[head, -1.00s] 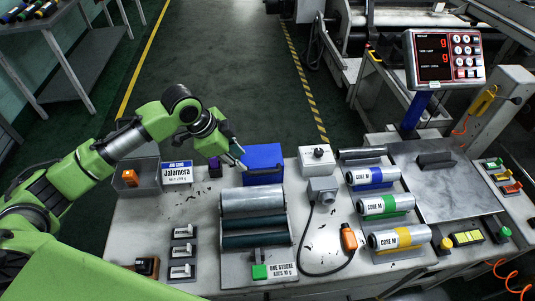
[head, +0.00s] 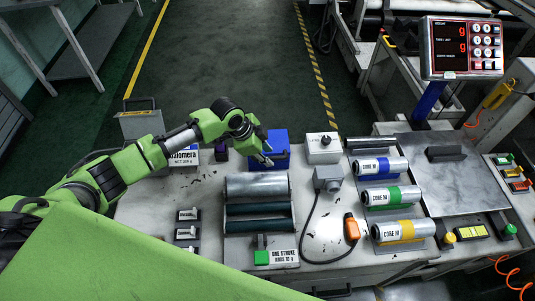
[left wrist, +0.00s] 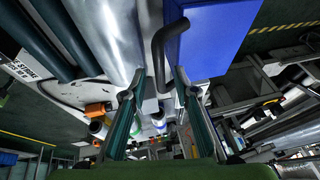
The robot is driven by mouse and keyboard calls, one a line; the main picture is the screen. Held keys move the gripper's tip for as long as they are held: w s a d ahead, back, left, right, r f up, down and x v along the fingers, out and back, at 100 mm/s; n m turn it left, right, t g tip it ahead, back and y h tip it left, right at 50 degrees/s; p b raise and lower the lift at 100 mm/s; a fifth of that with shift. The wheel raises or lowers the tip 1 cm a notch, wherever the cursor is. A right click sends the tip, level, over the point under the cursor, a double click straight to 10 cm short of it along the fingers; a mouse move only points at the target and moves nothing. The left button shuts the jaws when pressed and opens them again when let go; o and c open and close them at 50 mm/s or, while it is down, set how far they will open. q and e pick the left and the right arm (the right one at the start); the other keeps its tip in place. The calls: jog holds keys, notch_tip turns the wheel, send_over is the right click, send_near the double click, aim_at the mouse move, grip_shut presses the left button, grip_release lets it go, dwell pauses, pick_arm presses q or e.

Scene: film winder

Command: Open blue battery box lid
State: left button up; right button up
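The blue battery box (head: 282,148) stands at the back edge of the bench, and its lid looks closed. In the left wrist view the blue box (left wrist: 215,40) fills the upper right, with a dark bent handle (left wrist: 159,50) along its side. My left gripper (head: 265,154) is at the box's front left and hides part of it. In the left wrist view the left gripper (left wrist: 158,84) has its fingers apart, with the handle's end close between the tips. I cannot tell whether they touch. My right gripper is not in view.
A white box with a knob (head: 323,148) stands just right of the blue box. The metal roller unit (head: 257,186) is close in front. A small dark purple item (head: 221,152) and the Jalomera sign (head: 185,157) are to the left.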

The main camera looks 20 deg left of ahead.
pick_arm(q)
jog(key=shift+w+d+f, duration=0.15)
jog(key=shift+f, duration=0.2)
grip_shut()
jog(key=shift+r, duration=0.15)
jog(key=shift+w+a+r+g+h, duration=0.15)
jog(key=shift+w+r+g, duration=0.15)
jog(key=shift+r, duration=0.15)
jog(key=shift+w+a+r+g+h, duration=0.1)
jog(key=shift+w+r+g+h, duration=0.15)
jog(key=shift+r, duration=0.2)
jog(key=w+a+r+g, duration=0.1)
jog(key=w+a+r, duration=0.1)
jog(key=w+r, duration=0.2)
jog(key=shift+r+n, duration=0.3)
jog(key=shift+r, duration=0.65)
